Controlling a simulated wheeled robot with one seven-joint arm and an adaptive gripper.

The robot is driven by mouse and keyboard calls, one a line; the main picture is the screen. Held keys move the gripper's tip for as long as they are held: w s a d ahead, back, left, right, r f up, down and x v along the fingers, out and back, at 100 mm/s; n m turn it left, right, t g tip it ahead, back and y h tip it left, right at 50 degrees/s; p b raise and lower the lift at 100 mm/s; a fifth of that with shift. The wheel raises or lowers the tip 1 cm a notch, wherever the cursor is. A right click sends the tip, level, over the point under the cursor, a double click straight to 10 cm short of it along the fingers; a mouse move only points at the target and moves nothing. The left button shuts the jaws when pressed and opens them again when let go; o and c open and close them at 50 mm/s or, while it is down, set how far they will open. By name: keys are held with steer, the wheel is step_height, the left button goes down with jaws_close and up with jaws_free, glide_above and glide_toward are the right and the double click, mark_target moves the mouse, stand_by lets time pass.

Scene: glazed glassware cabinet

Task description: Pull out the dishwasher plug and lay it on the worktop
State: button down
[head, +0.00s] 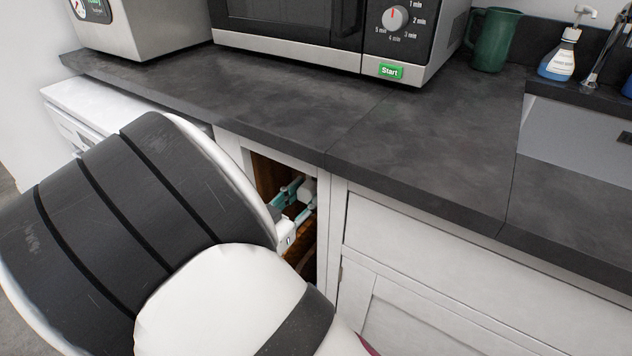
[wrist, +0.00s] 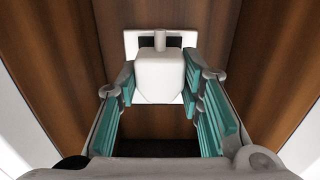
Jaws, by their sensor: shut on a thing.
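The white dishwasher plug (wrist: 158,75) is inside a narrow wood-lined cupboard opening. It sits in front of a white socket plate (wrist: 131,40) on the back wall; how deep it is seated I cannot tell. My gripper (wrist: 160,92) is shut on the plug, with teal-padded fingers on its left and right sides. In the head view my gripper (head: 294,203) reaches into the opening under the worktop, and my arm hides part of it. The dark grey worktop (head: 300,115) runs above the opening.
A microwave (head: 345,45) stands at the back of the worktop, with a steel appliance (head: 150,30) to its left. A green jug (head: 492,40) and a soap bottle (head: 558,60) stand at right. The worktop's front strip is clear. The opening's side walls (wrist: 70,60) are close around my gripper.

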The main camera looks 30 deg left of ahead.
mark_target(304, 196)
steer(key=shift+s+a+p, duration=0.15)
steer(key=shift+s+p, duration=0.25)
steer(key=shift+s, duration=1.1)
